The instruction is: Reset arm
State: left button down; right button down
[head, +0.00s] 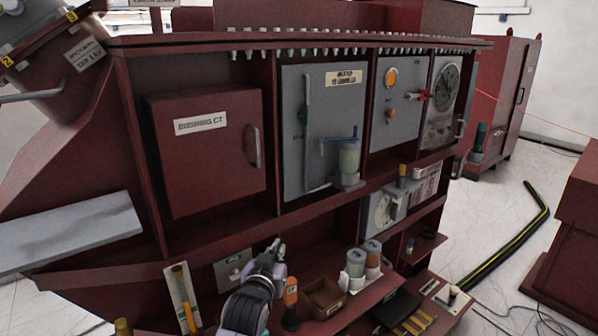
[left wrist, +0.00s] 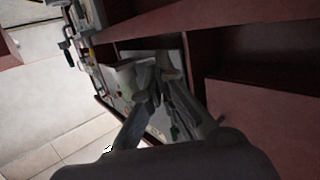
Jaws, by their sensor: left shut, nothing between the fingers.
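My left gripper (head: 276,246) comes up from the bottom of the head view, in front of the lower shelf of the dark red transformer cabinet (head: 190,50). It is shut and empty. In the left wrist view its fingers (left wrist: 158,75) are close together, with a grey panel and a pale cylinder beyond them. I cannot tell whether they touch anything. My right gripper is in neither view.
An orange handheld tool (head: 290,298), a brown open box (head: 325,298) and pale cylinders (head: 356,268) stand right of my left gripper. A grey door (head: 318,110) with a long handle is above. A striped cable (head: 505,245) lies on the open floor at right.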

pick_arm(q)
jog(key=s+a+f+g+y, duration=0.1)
jog(key=s+a+f+g, duration=0.3)
jog(key=s+f, duration=0.5)
jog(key=s+a+f+g+y, duration=0.1)
jog(key=s+a+f+g, duration=0.1)
jog(key=s+a+f, duration=0.65)
jog(key=s+a+f+g, duration=0.1)
jog(key=s+g, duration=0.2)
jog(key=s, duration=0.9)
jog(key=s+a+f+g, duration=0.1)
jog(key=s+a+g, duration=0.15)
jog(key=s, duration=1.05)
notch_tip(320, 180, down, 27)
jog(key=s+g, duration=0.1)
jog(key=g, duration=0.1)
jog(key=s+a+f+g, duration=0.1)
jog(key=s+a+f, duration=0.1)
jog(key=s+f, duration=1.3)
jog(key=shift+s+f+m+y, duration=0.3)
jog(key=shift+s+f+y, duration=0.1)
jog(key=shift+s, duration=0.6)
jog(key=shift+a, duration=0.1)
